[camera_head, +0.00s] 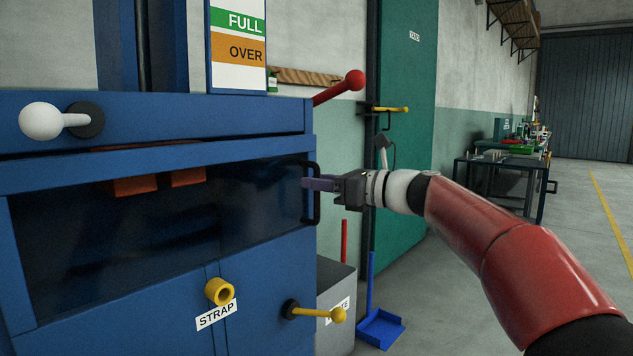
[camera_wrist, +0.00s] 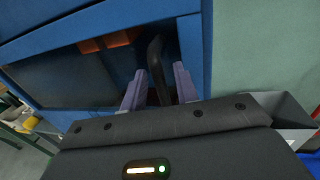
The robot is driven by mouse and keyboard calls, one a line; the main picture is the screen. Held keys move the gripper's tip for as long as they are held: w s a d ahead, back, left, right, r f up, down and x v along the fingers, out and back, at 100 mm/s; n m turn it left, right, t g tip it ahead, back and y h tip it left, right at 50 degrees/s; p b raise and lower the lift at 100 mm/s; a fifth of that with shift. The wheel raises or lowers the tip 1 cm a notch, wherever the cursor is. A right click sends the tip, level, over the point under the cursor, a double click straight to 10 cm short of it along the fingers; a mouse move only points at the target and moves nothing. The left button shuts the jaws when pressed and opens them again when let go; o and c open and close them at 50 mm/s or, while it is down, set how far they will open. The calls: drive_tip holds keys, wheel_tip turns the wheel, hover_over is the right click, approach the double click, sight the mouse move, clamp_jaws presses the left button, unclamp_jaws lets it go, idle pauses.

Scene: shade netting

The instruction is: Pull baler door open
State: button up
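The blue baler has a front door (camera_head: 120,170) with a dark window, and the door looks closed. A black vertical handle (camera_head: 316,214) stands at the door's right edge. My gripper (camera_head: 306,184) reaches in from the right at handle height, with its purple-grey fingers at the handle. In the wrist view the handle (camera_wrist: 156,65) stands between the two fingers of my gripper (camera_wrist: 160,78). The fingers are apart, with a visible gap on each side of the handle. Part of the handle is hidden behind the fingers in the head view.
A white knob (camera_head: 40,120), a red-ended lever (camera_head: 352,82), a yellow strap ring (camera_head: 220,291) and a yellow-knobbed lever (camera_head: 337,314) stick out of the baler. A grey bin (camera_head: 335,285) and blue dustpan (camera_head: 381,328) stand right of it. Floor is open further right.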

drive_tip(key=shift+w+a, duration=0.2)
drive_tip(key=shift+a, duration=0.2)
clamp_jaws()
